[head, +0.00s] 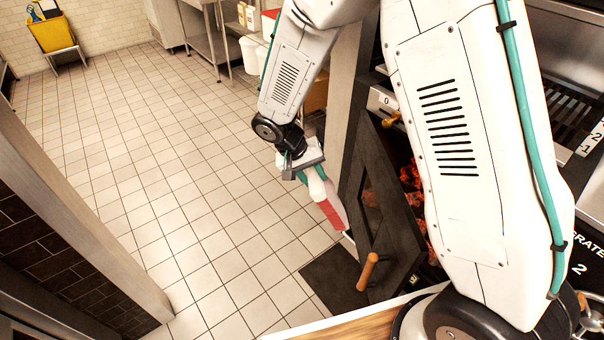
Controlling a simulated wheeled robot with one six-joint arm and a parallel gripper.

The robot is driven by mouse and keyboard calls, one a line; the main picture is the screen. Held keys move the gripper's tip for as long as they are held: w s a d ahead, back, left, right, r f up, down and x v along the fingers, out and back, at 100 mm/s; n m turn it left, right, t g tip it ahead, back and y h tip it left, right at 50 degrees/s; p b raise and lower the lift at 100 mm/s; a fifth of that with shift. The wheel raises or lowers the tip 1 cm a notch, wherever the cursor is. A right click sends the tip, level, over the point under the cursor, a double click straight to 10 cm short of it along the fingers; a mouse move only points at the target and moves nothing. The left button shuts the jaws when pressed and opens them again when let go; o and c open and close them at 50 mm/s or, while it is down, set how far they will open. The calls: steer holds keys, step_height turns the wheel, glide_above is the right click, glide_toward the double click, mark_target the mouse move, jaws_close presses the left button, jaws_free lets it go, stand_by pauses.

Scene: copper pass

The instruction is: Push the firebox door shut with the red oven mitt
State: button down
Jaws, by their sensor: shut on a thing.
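The dark firebox door (390,222) stands open at the right of centre in the head view. Orange glowing coals (411,176) show past its edge. A wooden handle (368,271) sticks out low on the door. My gripper (306,172) is left of the door, shut on the red oven mitt (331,213). The mitt hangs down from the jaws, with a pale upper part and a red lower part. It is close beside the door's outer face; I cannot tell whether it touches. My arm hides part of the firebox opening.
A dark mat (330,278) lies on the floor below the door. The tiled floor (190,200) to the left is clear. A dark brick wall with a pale post (95,245) stands at lower left. A yellow bucket (52,35) and steel tables (208,45) are far back.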

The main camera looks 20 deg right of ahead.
steer(key=s+d, duration=0.1)
steer(key=d, duration=0.6)
steer(key=shift+s, duration=0.15)
stand_by(0.3)
steer(key=shift+s+d, duration=0.2)
steer(key=shift+d, duration=1)
steer(key=shift+s+d, duration=0.2)
steer(key=shift+d, duration=1)
steer(key=d, duration=0.5)
steer(key=shift+s, duration=0.15)
